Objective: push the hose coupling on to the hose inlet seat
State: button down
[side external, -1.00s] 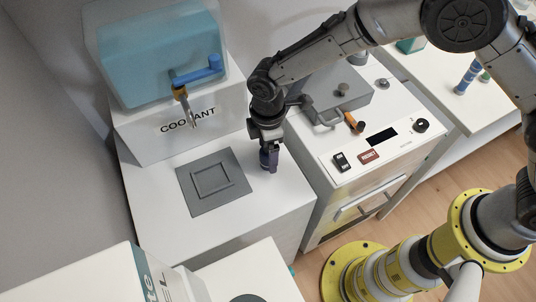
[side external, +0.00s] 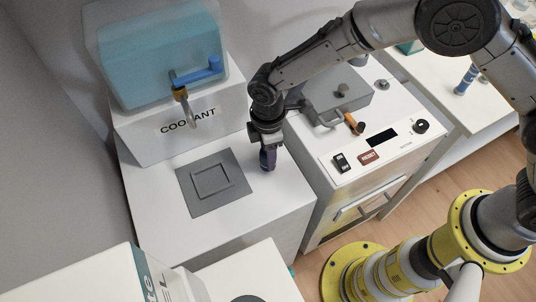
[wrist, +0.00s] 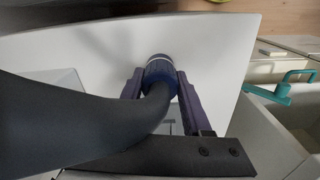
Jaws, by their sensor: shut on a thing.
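My gripper (side external: 268,158) is over the white worktop in the side view, right of the grey square plate, pointing down. In the wrist view my gripper (wrist: 160,82) is shut on the hose coupling (wrist: 160,66), a dark blue ribbed collar between the two purple fingers. A thick dark hose (wrist: 70,125) curves from the coupling to the left and covers much of that view. I cannot pick out the hose inlet seat with certainty in either view. Whether the coupling touches anything below it cannot be told.
The grey square plate (side external: 213,182) lies on the white worktop (side external: 160,215). Behind it stands the blue coolant tank (side external: 160,65) with a blue-handled tap (side external: 196,75). A white control cabinet (side external: 365,130) with a grey lidded box stands close on the right. The worktop's front is clear.

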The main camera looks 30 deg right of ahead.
jog(key=shift+r, duration=0.15)
jog(key=shift+r, duration=0.65)
jog(key=s+d+r, duration=0.9)
jog(key=s+r, duration=0.2)
jog(key=r, duration=0.1)
jog(key=w+d+m, duration=0.7)
jog(key=w+d, duration=0.7)
jog(key=w, duration=0.4)
jog(key=w+d+f+m, duration=0.1)
jog(key=d+f+m, duration=0.1)
jog(key=d, duration=0.8)
jog(key=w+d+f+m, duration=0.1)
jog(key=d+f+m, duration=0.1)
jog(key=d, duration=0.9)
jog(key=shift+w+d+f+m, duration=0.3)
jog(key=shift+w+f+m, duration=0.05)
jog(key=shift+m, duration=0.15)
